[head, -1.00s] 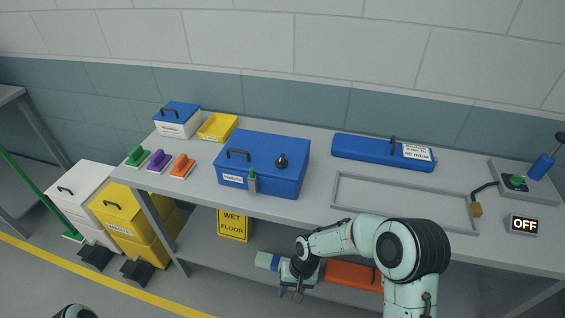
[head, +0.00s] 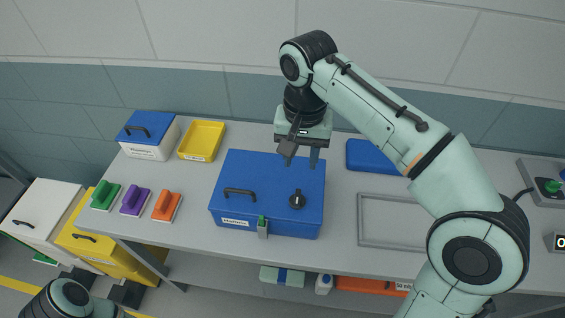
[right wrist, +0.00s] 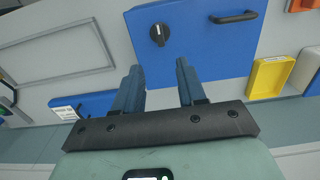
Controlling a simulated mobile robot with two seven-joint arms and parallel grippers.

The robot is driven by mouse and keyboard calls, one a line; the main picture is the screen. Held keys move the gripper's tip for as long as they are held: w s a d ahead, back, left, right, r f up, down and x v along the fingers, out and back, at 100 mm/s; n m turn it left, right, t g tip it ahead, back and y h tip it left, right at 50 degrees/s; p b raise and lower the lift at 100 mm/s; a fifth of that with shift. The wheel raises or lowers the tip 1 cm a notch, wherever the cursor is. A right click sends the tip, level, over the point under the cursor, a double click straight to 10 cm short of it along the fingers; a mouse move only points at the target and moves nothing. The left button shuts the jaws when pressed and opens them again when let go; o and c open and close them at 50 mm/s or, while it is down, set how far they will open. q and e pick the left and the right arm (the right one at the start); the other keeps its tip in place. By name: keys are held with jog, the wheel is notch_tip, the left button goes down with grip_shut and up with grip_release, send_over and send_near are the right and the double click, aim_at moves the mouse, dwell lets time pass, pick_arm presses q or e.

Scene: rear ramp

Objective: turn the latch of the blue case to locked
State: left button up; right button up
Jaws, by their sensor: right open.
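The blue case (head: 262,178) stands on the grey bench, lid shut, with a black handle (head: 239,191) and a white label on its front. A round black knob with a pale mark (head: 297,200) sits on the lid's right part; it also shows in the right wrist view (right wrist: 158,34). A grey clasp with a green top (head: 262,228) is on the front edge. My right gripper (head: 301,160) is open and empty, above the case's back edge. In the right wrist view its fingers (right wrist: 156,75) point toward the knob, apart from it. My left gripper is not in view.
A blue-lidded white box (head: 150,137), a yellow tray (head: 202,141) and green, purple and orange-handled brushes (head: 165,205) lie left of the case. A long blue case (head: 370,157) and an empty grey frame (head: 362,222) lie right. My right arm crosses above them.

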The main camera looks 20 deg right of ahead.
jog(key=b, duration=0.2)
send_over(298, 195)
jog(key=f, duration=0.4)
jog(key=shift+s+f, duration=0.25)
jog(key=shift+f, duration=0.1)
jog(key=f+b, duration=0.1)
jog(key=f, duration=0.6)
jog(key=shift+w+f, duration=0.2)
jog(key=shift+f, duration=0.55)
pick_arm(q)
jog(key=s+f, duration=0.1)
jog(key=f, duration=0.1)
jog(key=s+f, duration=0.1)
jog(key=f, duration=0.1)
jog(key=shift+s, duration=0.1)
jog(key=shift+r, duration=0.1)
pick_arm(e)
grip_shut()
